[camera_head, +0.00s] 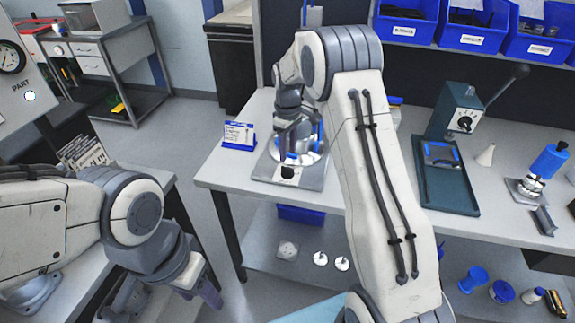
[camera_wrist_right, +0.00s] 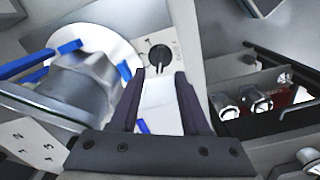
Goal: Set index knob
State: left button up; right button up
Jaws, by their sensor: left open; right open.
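The index knob, small, round and black with a light pointer line, sits on a pale plate with printed marks in the right wrist view (camera_wrist_right: 158,57). In the head view a dark spot that looks like it (camera_head: 288,172) lies at the plate's front. A shiny metal housing (camera_wrist_right: 85,88) with blue clamps stands beside it. My right gripper (camera_wrist_right: 161,74) is open; its fingertips point at the knob, one toward each side, and contact cannot be told. In the head view the right gripper (camera_head: 291,148) hangs over the fixture. My left gripper (camera_head: 165,300) is open and empty, low at left, away from the bench.
A blue-framed card (camera_head: 239,135) stands left of the fixture. A green lever press (camera_head: 448,165) and a blue-handled tool (camera_head: 549,162) stand to the right. Blue bins (camera_head: 470,28) line the back shelf. The right wrist view shows a dark tray with metal parts (camera_wrist_right: 245,103).

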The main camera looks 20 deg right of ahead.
aim_at(288, 168)
notch_tip(288, 168, down, 6)
jog(key=shift+f+p, duration=0.25)
jog(key=shift+p, duration=0.2)
jog(key=shift+c, duration=0.3)
grip_shut()
